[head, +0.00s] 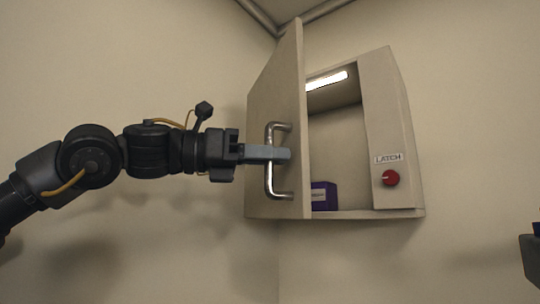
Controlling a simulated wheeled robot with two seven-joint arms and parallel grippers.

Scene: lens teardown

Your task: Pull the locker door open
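The locker (410,130) is a pale box in the upper middle of the head view. Its door (272,90) stands open, swung out to the left. The door has a metal bar handle (271,185), mounted upright. My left gripper (278,154) comes in level from the left, its grey fingers across the middle of the bar. They look shut on it, though the near finger hides part of the bar and the far finger hardly shows. My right gripper is not in view.
A lit lamp (327,80) shines inside the locker, and a purple box (324,196) stands on its floor. A red knob (390,178) sits under a LATCH label (387,158) on the right panel. A dark object, cut off, shows at the right edge.

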